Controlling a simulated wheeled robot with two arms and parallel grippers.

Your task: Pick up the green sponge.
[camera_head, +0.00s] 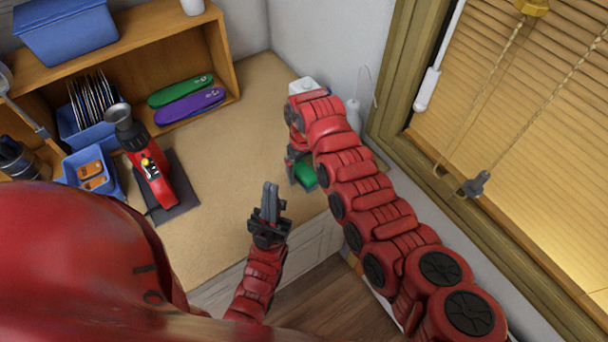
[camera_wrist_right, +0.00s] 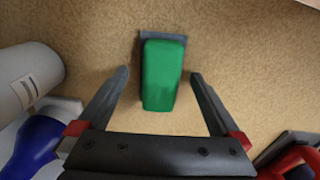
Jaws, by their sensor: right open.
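The green sponge (camera_head: 304,172) lies at the table's right side in the head view, partly hidden by my right arm. In the right wrist view the sponge (camera_wrist_right: 162,75) lies on a dark blue-grey base (camera_wrist_right: 147,36) on the table. My right gripper (camera_wrist_right: 161,74) is open, with one finger on each side of the sponge and a gap on both sides. In the head view the right gripper (camera_head: 297,155) is over the sponge, its fingers mostly hidden. My left gripper (camera_head: 269,190) looks shut and empty near the table's front edge.
A red device (camera_head: 157,185) stands on a dark mat at the left. A white cylinder (camera_wrist_right: 27,76) and a blue item (camera_wrist_right: 38,147) are near the right gripper. The table middle is clear.

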